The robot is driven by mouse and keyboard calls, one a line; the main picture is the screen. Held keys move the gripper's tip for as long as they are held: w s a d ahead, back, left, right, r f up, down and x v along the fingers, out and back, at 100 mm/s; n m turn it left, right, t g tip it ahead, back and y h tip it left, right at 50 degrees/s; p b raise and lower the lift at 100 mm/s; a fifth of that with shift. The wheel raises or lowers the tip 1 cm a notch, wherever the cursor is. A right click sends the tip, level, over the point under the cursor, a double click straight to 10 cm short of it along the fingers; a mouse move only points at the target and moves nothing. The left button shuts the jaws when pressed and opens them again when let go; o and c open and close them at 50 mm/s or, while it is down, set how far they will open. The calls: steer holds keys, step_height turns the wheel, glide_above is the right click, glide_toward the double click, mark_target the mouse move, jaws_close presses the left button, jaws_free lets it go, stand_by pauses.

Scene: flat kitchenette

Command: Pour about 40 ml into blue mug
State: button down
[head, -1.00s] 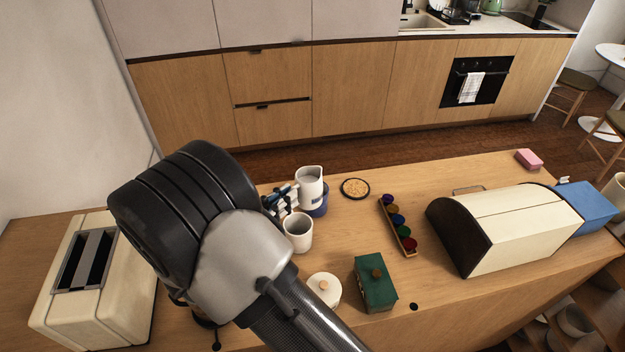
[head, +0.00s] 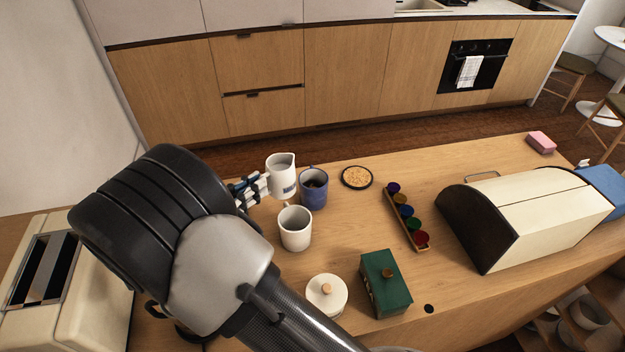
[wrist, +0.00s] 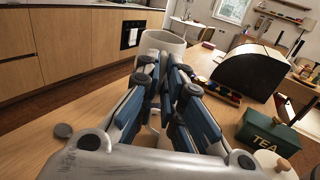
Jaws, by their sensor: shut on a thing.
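My gripper (head: 258,187) is shut on a white jug (head: 281,176), which it holds about upright with a spout at the rim. The jug also shows beyond my fingers in the wrist view (wrist: 163,42). The blue mug (head: 314,190) stands on the counter just right of the jug in the head view. Its inside looks dark; I cannot tell the liquid level. The jug's contents are not clear. The blue mug cannot be made out in the wrist view.
A white mug (head: 295,230) stands in front of the blue mug. A round dish (head: 356,177) and a rack of coloured cups (head: 408,222) lie to the right. A lidded white pot (head: 326,298), green tea box (head: 386,285), bread bin (head: 530,213) and toaster (head: 90,290) stand around.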

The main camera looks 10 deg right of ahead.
mark_target(290, 158)
steer(key=shift+s+r, duration=0.1)
steer(key=shift+d, duration=0.1)
steer(key=w+d+g+y+p, duration=0.1)
steer(key=d+r+g+y+p, duration=0.1)
steer(key=y, duration=0.1)
steer(key=shift+w+d+r, duration=0.1)
steer(key=shift+w+d, duration=0.2)
steer(key=shift+w, duration=0.05)
steer(key=d+r+p, duration=0.1)
steer(key=w+r+g+y+p, duration=0.1)
steer(key=shift+d+y+p, duration=0.3)
steer(key=shift+d+p, duration=0.05)
steer(key=shift+w+d+r+g+y+p, duration=0.25)
steer(key=shift+d+r+g+y+p, duration=0.1)
steer(key=shift+d+y+p, duration=0.2)
steer(key=shift+w+d+r+g+y+p, duration=0.3)
steer(key=shift+d+y+p, duration=0.1)
steer(key=shift+p, duration=0.25)
steer(key=shift+f, duration=0.15)
steer(key=shift+w+d+y+p, duration=0.1)
steer(key=shift+d+y+p, duration=0.15)
steer(key=shift+p, duration=0.25)
